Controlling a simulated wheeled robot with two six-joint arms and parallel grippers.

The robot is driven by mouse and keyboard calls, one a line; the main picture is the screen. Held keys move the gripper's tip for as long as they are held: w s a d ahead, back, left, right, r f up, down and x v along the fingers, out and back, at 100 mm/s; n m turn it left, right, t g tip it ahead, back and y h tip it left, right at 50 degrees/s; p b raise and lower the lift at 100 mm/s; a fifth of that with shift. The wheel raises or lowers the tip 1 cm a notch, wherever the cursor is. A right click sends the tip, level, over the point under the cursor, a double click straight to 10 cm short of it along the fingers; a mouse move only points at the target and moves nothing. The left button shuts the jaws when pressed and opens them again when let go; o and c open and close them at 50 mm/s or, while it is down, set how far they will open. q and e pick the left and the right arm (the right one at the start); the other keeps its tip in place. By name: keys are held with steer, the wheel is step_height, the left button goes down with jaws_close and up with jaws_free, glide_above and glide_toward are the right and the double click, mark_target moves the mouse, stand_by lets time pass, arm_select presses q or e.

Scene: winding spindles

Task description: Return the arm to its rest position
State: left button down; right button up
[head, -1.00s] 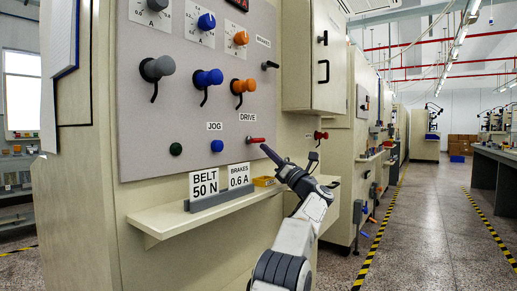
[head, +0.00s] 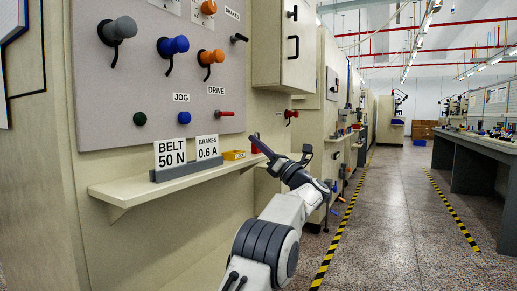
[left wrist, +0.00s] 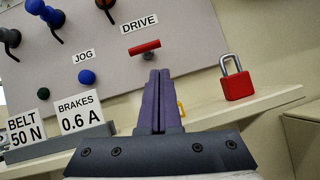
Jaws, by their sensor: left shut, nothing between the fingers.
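My left arm comes up from the bottom of the head view. Its gripper (head: 254,138) is shut and empty in front of the shelf. In the left wrist view its purple fingers (left wrist: 160,78) are together, with nothing between them. They point toward the panel, below the red drive handle (left wrist: 144,48), and look apart from it. That drive handle also shows in the head view (head: 224,114), to the left of and above my gripper. My right gripper is not in view.
Knobs stick out of the panel. The aisle floor (head: 390,220) at right is clear.

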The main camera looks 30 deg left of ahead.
arm_select(q)
steer(key=shift+d+f, duration=0.2)
steer(key=shift+d, duration=0.15)
